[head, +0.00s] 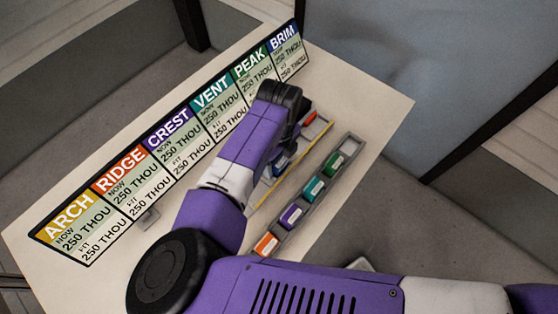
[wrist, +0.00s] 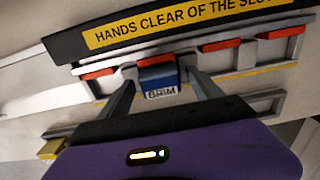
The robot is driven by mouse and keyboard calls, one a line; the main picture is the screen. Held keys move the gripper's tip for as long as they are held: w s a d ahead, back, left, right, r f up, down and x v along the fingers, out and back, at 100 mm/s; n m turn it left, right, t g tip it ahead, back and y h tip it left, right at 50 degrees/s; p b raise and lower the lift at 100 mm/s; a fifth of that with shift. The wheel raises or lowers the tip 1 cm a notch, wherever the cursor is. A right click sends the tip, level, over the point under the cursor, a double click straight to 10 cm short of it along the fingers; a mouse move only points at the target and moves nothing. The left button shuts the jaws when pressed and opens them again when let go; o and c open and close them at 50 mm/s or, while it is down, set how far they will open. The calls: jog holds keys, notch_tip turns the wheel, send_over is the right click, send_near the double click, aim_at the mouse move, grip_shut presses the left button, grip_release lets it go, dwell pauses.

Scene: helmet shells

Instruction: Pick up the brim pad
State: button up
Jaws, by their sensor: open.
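The brim pad (wrist: 158,76) is a blue block with a white label reading BRIM. In the wrist view it sits upright at a slot of the grey rail, in front of a red patch. My gripper (wrist: 160,82) is open, with one finger on each side of the pad. I cannot tell whether either finger touches it. In the head view my arm covers most of this spot; a bit of blue (head: 282,161) shows beside my wrist, and the fingertips are largely hidden.
A second grey rack holds green (head: 336,162), teal (head: 314,187), purple (head: 291,214) and orange (head: 266,243) pads. A label board (head: 175,145) stands along the table's far edge. A dark bar with a yellow warning strip (wrist: 160,27) runs just beyond the slots.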

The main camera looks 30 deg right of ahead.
jog(key=shift+f, duration=0.15)
jog(key=c, duration=1.4)
jog(key=shift+c, duration=0.2)
